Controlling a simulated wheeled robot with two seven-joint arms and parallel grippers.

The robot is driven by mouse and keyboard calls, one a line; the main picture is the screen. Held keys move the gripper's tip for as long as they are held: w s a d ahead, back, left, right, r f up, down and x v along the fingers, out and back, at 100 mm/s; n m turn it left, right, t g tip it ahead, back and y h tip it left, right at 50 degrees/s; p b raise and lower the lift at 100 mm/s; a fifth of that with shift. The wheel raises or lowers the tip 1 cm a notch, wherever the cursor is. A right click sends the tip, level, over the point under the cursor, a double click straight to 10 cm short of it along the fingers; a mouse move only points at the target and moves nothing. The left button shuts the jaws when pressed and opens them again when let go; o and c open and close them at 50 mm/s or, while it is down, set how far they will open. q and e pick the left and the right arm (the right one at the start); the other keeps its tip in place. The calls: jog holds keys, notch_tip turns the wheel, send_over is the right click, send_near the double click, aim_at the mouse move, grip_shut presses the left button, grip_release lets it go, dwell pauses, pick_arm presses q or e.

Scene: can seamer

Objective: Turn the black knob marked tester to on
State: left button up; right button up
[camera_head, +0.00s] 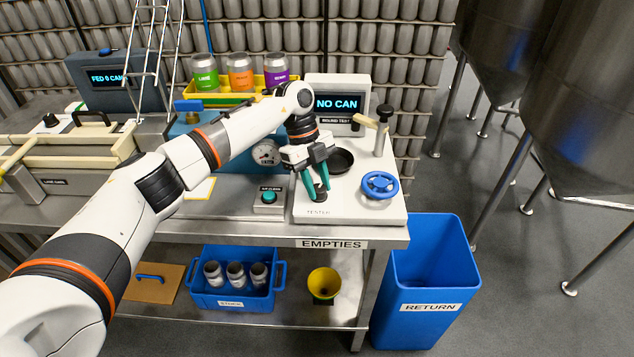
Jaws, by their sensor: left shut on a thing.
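The black tester knob (319,199) sits on the front left of the white tester plate (345,211), just above the printed word TESTER. My left gripper (317,190) points down at it, and its teal-tipped fingers are shut on the knob. The fingers hide much of the knob, so which way it points cannot be told. The tester's screen (338,104) at the back reads NO CAN. My right gripper is not in view.
A blue handwheel (380,186) stands right of the knob, with a black round dish (341,160) behind. A teal button box (268,199) is to the left. A blue return bin (428,278) stands at the bench's right end.

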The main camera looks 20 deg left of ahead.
pick_arm(q)
jog(key=shift+r+m, duration=0.1)
jog(key=shift+m, duration=0.2)
jog(key=o, duration=1)
jog(key=b+v, duration=0.2)
jog(key=v, duration=1)
jog(key=shift+w+d, duration=0.15)
